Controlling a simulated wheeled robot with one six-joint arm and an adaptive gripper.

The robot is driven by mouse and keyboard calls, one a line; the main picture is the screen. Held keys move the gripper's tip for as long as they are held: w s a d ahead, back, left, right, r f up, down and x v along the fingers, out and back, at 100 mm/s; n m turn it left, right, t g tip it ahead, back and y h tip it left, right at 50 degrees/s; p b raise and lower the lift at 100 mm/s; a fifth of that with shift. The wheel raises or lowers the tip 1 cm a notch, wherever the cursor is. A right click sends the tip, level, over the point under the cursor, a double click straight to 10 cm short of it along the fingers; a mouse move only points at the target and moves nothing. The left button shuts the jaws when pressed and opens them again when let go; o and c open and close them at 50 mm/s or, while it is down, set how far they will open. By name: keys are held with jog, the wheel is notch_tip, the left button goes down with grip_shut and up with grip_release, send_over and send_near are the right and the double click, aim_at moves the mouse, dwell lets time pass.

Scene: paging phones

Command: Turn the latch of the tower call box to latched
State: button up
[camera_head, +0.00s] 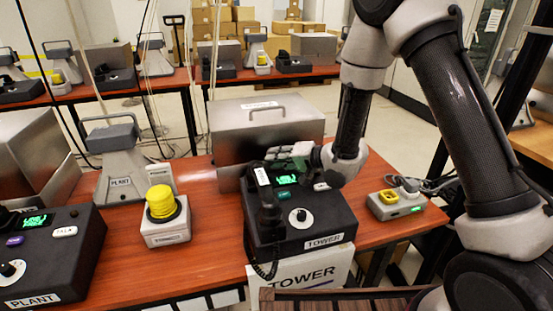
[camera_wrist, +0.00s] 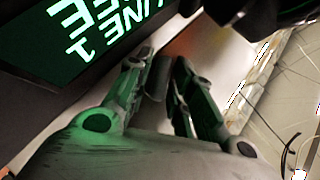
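The tower call box (camera_head: 322,215) is a dark console marked TOWER on the red-brown table. It has a lit green display (camera_head: 287,180), a white round knob (camera_head: 298,217) and a corded handset (camera_head: 268,215) at its left. I cannot make out which part is the latch. My gripper (camera_head: 280,160) is above the box's back edge, near the display, in front of the metal case. In the wrist view, my gripper's fingers (camera_wrist: 166,72) are a narrow gap apart, with nothing seen between them. The lit display (camera_wrist: 105,30) fills the upper left there.
A closed metal case (camera_head: 265,125) with a handle stands behind the box. A yellow button unit (camera_head: 163,215) is to the left, the PLANT call box (camera_head: 60,250) further left. A grey device (camera_head: 397,203) with a yellow part lies right. Bare tabletop (camera_head: 212,225) shows between the units.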

jog(key=shift+w+a+f, duration=0.1)
jog(key=shift+a, duration=0.1)
jog(key=shift+c, duration=0.4)
grip_shut()
